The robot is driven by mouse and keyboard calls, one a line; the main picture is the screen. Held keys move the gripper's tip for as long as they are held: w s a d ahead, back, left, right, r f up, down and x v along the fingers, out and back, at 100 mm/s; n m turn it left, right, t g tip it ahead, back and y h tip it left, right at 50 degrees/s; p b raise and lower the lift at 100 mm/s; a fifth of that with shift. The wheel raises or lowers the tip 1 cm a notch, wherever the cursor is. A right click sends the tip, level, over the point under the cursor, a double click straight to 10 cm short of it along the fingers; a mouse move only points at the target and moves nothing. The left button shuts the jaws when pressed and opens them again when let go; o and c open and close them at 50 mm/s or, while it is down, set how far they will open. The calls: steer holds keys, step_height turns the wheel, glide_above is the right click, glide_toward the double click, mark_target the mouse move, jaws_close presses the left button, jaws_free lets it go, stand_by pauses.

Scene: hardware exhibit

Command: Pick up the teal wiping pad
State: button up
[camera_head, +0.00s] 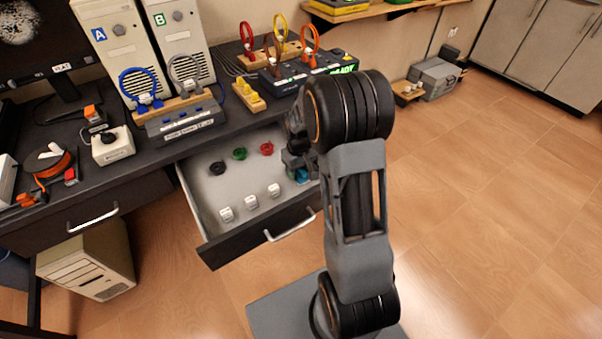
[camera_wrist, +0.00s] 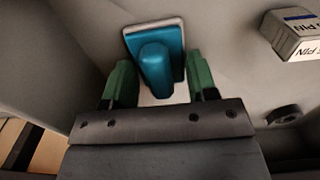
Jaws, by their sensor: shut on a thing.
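The teal wiping pad (camera_wrist: 155,45) has a raised rounded handle and a pale edge. In the wrist view it lies between the two green fingertips of my gripper (camera_wrist: 160,72), which is shut on its handle. In the head view the pad (camera_head: 302,175) shows only partly, at the right end of the open drawer (camera_head: 225,245). My arm hides the rest of it and most of my gripper. I cannot tell whether the pad still touches the drawer floor.
The drawer holds black (camera_head: 217,168), green (camera_head: 239,153) and red (camera_head: 267,148) coils, and small white blocks (camera_head: 250,201). A labelled block (camera_wrist: 294,35) is right of the pad in the wrist view. The desk (camera_head: 95,165) above is crowded. Floor (camera_head: 480,200) at right is clear.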

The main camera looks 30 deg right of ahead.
steer(key=shift+r, duration=0.1)
steer(key=shift+c, duration=0.4)
steer(key=shift+r, duration=0.2)
step_height(320, 180, up, 3)
steer(key=shift+s+a+r+p, duration=0.1)
steer(key=shift+a+r+p, duration=0.1)
steer(key=shift+p, duration=0.25)
steer(key=s+a+r+p, duration=0.2)
steer(key=s+a+r, duration=0.6)
steer(key=a+r, duration=0.1)
steer(key=shift+s+a, duration=0.4)
steer(key=shift+a, duration=0.25)
steer(key=shift+o, duration=1.4)
steer(key=shift+c, duration=1)
